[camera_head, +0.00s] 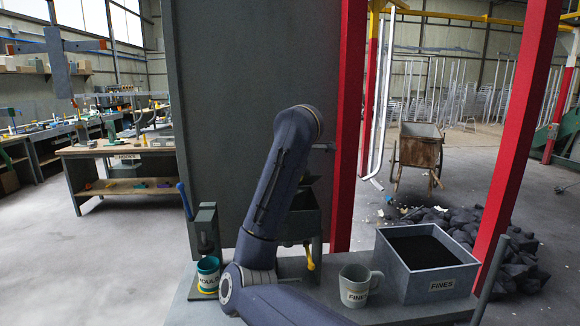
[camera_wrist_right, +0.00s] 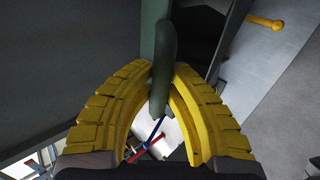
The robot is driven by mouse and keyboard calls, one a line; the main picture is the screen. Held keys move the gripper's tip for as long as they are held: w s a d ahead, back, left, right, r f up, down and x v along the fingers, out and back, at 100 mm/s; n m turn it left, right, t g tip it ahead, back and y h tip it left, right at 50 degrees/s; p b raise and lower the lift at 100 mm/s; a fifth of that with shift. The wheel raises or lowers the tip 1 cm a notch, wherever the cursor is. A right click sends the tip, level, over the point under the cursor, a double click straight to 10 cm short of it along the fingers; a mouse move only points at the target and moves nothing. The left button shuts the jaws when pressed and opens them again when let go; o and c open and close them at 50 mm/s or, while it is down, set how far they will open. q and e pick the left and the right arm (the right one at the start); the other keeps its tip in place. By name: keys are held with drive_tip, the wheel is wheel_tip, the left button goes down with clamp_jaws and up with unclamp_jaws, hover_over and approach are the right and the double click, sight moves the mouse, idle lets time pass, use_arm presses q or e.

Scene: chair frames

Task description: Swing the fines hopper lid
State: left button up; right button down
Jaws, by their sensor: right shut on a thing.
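The fines hopper (camera_head: 302,226), a dark green-grey box, stands on the bench behind my right arm and is partly hidden by it. A yellow handle (camera_head: 310,258) hangs below it; a yellow knob (camera_wrist_right: 264,22) shows in the right wrist view. My right gripper (camera_wrist_right: 163,76) has its yellow fingers shut on a dark green-grey curved handle (camera_wrist_right: 162,45), seemingly the lid's. In the head view my arm hides this grip, so the lid's angle cannot be told. A dark space (camera_wrist_right: 203,35) shows beside the handle. My left gripper is not in view.
A grey bin (camera_head: 430,258) of dark fines and a mug (camera_head: 356,286) labelled FINES stand right of the hopper. A teal-banded cup (camera_head: 208,274) sits under a blue-handled press (camera_head: 204,228) at left. A dark panel (camera_head: 255,60) and red posts (camera_head: 515,130) stand close by.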

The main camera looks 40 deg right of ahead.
drive_tip(key=shift+s+a+f, duration=0.2)
drive_tip(key=shift+s+f, duration=0.15)
drive_tip(key=shift+f, duration=0.2)
drive_tip(key=shift+s+a+f, duration=0.15)
drive_tip(key=shift+s+f, duration=0.15)
drive_tip(key=shift+f, duration=0.25)
drive_tip(key=c, duration=1.3)
unclamp_jaws()
drive_tip(key=shift+c, duration=0.2)
